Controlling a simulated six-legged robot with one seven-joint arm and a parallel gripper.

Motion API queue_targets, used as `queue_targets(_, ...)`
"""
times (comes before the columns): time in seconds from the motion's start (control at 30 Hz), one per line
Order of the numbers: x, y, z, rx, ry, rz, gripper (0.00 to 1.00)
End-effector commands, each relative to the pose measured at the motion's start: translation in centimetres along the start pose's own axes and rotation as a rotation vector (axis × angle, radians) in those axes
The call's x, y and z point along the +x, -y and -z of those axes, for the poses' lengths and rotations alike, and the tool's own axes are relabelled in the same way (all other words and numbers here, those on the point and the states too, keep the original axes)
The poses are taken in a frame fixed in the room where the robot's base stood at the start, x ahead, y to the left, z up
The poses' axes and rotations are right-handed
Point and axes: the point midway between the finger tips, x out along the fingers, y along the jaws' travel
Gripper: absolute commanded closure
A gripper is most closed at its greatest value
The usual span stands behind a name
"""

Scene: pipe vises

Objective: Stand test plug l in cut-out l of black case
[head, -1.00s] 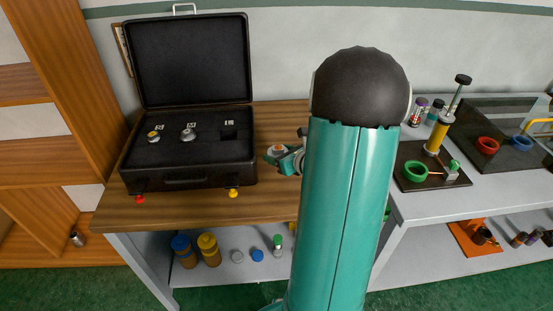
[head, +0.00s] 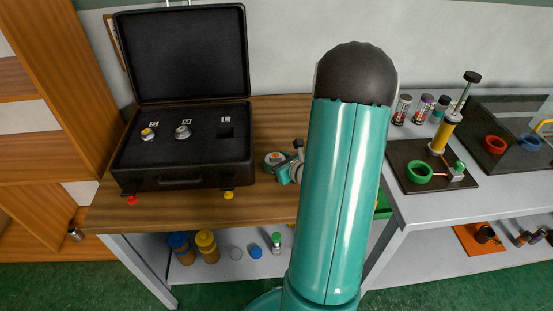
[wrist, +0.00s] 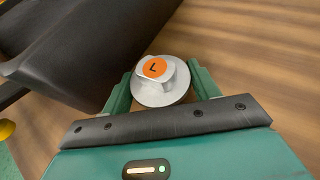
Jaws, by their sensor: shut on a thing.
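Test plug l (wrist: 160,80) is a grey plug with an orange top marked L. My gripper (wrist: 160,90) is shut on it, a green finger at each side, in the wrist view. The case stands open on the wooden bench. Cut-out l (head: 226,132), below the L label, is an empty dark square. The S plug (head: 148,134) and M plug (head: 182,132) stand in the other two places.
The case lid (head: 182,55) stands upright behind. A grey table with a dark board (head: 405,175), a green ring (head: 419,172) and a yellow post stands right. Bare wood (head: 270,120) lies right of the case.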

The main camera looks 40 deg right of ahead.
Motion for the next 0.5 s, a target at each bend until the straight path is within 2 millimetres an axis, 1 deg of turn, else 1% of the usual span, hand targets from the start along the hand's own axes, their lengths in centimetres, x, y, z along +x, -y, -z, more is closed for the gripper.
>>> queue_targets(0.33, 0.14, -0.25, 0.28, 0.000, 0.001, 0.000, 0.68)
queue_targets(0.37, 0.13, -0.25, 0.28, 0.000, 0.000, 0.001, 0.36)
queue_targets(0.43, 0.13, -0.24, 0.25, 0.000, 0.000, 0.001, 0.22)
queue_targets(0.47, 0.14, -0.24, 0.25, 0.000, 0.000, 0.001, 0.18)
queue_targets(0.5, 0.16, -0.24, 0.24, 0.000, 0.000, 0.001, 0.18)
